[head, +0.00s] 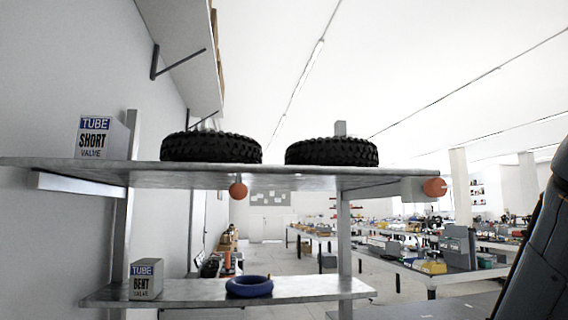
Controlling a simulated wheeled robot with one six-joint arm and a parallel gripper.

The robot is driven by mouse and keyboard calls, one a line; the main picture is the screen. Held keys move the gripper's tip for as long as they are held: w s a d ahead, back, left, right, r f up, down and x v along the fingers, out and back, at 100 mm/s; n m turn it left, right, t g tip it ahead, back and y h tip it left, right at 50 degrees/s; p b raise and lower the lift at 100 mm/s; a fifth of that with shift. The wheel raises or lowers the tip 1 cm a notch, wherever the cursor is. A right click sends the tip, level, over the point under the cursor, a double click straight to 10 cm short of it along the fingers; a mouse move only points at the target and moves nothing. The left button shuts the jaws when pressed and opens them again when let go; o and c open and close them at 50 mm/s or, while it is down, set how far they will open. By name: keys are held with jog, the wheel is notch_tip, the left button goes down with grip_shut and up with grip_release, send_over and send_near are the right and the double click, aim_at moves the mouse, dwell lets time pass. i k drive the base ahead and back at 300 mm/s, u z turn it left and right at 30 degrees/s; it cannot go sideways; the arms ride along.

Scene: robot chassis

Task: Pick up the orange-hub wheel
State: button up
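Two black knobby-tyred wheels lie flat on the upper metal shelf (215,171). One is the left wheel (211,149) and the other is the right wheel (332,152). I see them almost edge-on, so their hub faces are hidden and I cannot tell which has an orange hub. A grey stub (340,128) rises above the right wheel, and a paler shape shows above the left one. My gripper is not in view.
Boxes marked TUBE stand on the upper (101,138) and lower (146,281) shelves at left. A blue ring (249,286) lies on the lower shelf. Orange balls (238,190) (435,187) sit at the upper shelf's underside and right end. Cluttered workbenches stand behind.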

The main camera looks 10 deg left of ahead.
aim_at(202, 143)
jog(key=z, duration=0.75)
jog(key=k, duration=0.5)
jog(key=u, duration=1.1)
